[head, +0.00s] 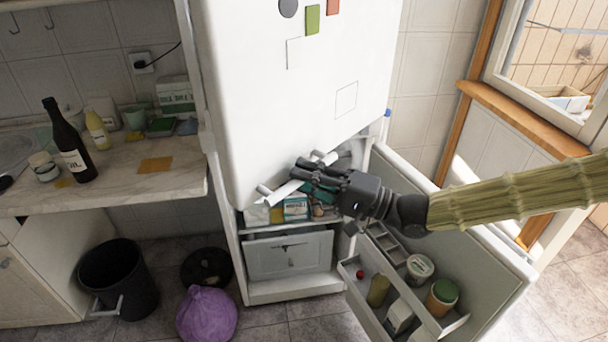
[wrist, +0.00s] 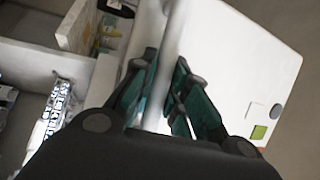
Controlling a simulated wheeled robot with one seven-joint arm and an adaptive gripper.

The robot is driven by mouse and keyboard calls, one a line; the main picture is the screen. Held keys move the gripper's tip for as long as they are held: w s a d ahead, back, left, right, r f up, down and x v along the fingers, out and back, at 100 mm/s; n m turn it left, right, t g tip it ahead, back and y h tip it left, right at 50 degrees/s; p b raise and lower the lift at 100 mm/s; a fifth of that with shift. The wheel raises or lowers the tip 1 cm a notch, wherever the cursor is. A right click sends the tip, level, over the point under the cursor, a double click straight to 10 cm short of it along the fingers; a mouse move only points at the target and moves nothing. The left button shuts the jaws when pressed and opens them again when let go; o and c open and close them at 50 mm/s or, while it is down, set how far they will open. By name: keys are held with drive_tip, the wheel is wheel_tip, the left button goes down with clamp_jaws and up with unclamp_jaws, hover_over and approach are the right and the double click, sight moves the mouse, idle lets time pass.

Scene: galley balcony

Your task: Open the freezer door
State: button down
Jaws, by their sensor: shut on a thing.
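The fridge-freezer's upper white door (head: 290,100) shows its front face, with magnets on it, in the head view; the same door face is at the right of the wrist view (wrist: 235,70). Its bottom edge slants up to the right; I cannot tell whether it is ajar. The lower door (head: 455,215) stands wide open to the right, its inner side showing. My gripper (head: 305,175) is at the upper door's bottom edge, shut on a white bar handle (head: 283,190). In the wrist view the handle (wrist: 172,60) passes between the fingers. My gripper hides part of it.
The open compartment holds food packs (head: 295,207) above a drawer (head: 290,255). Jars fill the door bin (head: 350,270). A purple bag (head: 207,315), black bin (head: 118,280) and counter (head: 130,180) with bottles stand left. A window (head: 555,60) is at right.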

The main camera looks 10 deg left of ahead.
idle(0.3)
drive_tip(key=c, duration=1.4)
unclamp_jaws()
drive_tip(key=v, duration=1.2)
drive_tip(key=shift+f, duration=0.1)
